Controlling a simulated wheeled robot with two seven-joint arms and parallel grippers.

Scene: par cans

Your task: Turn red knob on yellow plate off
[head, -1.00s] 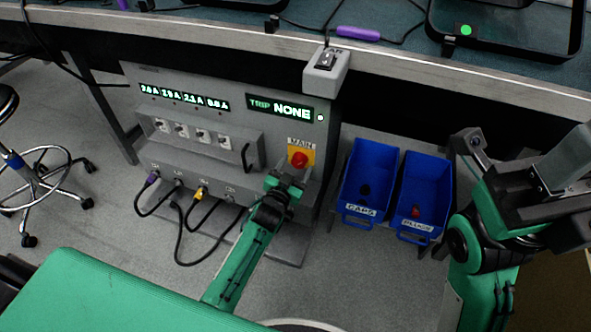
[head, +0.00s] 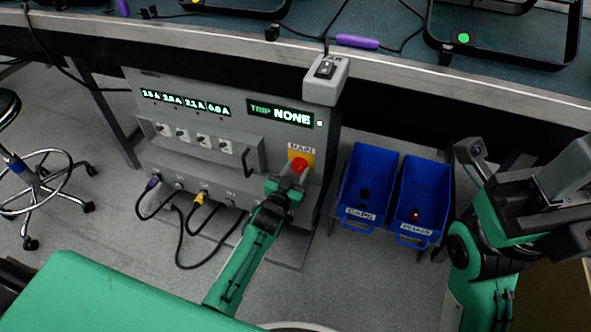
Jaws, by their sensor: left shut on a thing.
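The red knob (head: 299,166) sits on the yellow plate (head: 300,154) under a MAIN label, on the front of a grey power unit (head: 178,109) below the bench. My left gripper (head: 291,178) is at the knob and shut on it. The gripper's jaws hide the lower part of the knob, and the knob's exact angle is hard to tell. My right arm is at the right side of the view; its gripper (head: 470,152) is away from the unit, and its jaw state is unclear.
Two blue bins (head: 366,185) stand right of the unit, one holding a small red item. A grey switch box (head: 326,80) hangs from the bench edge (head: 440,90) above the knob. A handle (head: 247,162) and cables (head: 186,235) are to the left.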

